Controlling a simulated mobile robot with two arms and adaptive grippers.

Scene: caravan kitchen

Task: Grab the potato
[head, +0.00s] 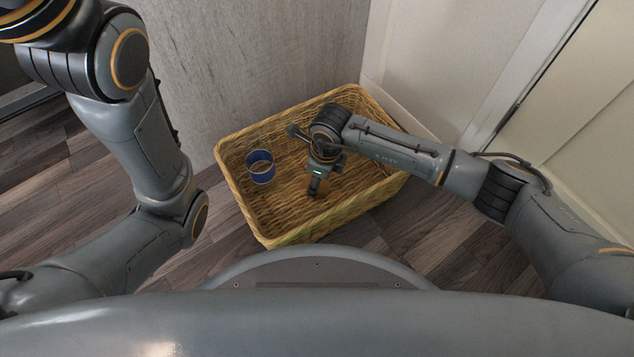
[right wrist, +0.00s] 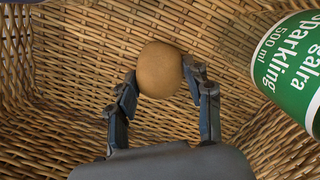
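The potato (right wrist: 160,70) is a round brown thing in the right wrist view, inside the wicker basket (head: 244,207). My right gripper (right wrist: 160,76) has one fingertip against each side of the potato and looks closed on it. The basket's woven wall and floor (right wrist: 75,70) show around it. In the head view my right gripper (head: 314,188) points down into the basket, and the potato is hidden there. My left gripper is outside both views; only the left arm's links show.
A green can (right wrist: 290,65) with white lettering is right of the potato in the right wrist view. A blue cylindrical thing (head: 261,168) stands at the basket's left in the head view. Grey wall (head: 260,60) and white panels (head: 440,60) border the basket behind and right.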

